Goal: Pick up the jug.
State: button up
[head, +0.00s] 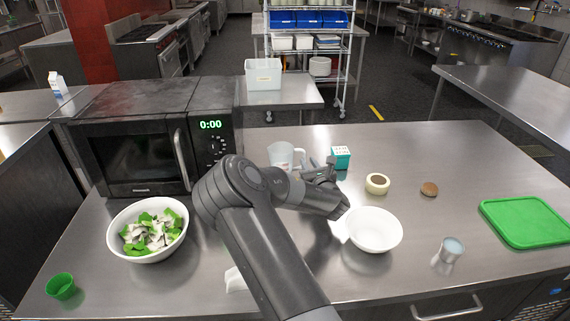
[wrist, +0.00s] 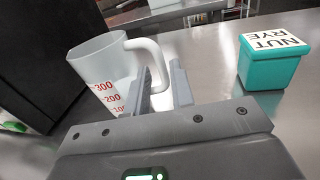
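The jug (head: 284,155) is a white measuring jug standing upright on the steel counter, right of the microwave. In the wrist view the jug (wrist: 97,68) shows red numbers on its side and a white handle (wrist: 150,50) pointing right. My gripper (wrist: 162,78) is open, with its two fingers apart and the lower part of the handle appearing between them. I cannot tell whether either finger touches the handle. In the head view my gripper (head: 322,168) is just right of the jug, and my arm hides the jug's lower part.
A teal box (head: 341,157) stands close right of my gripper; it also shows in the wrist view (wrist: 270,65). The microwave (head: 150,135) is at left. A white bowl (head: 372,231), a salad bowl (head: 124,245) and a green board (head: 527,221) are on the counter.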

aim_at(305, 156)
jog(key=shift+w+a+r, duration=0.1)
jog(key=shift+w+a, duration=0.1)
jog(key=shift+w, duration=0.9)
jog(key=shift+w+a+r, duration=0.1)
jog(key=shift+w+a, duration=0.1)
jog(key=shift+w, duration=0.9)
jog(key=shift+w+a, duration=0.2)
jog(key=shift+w, duration=0.9)
grip_shut()
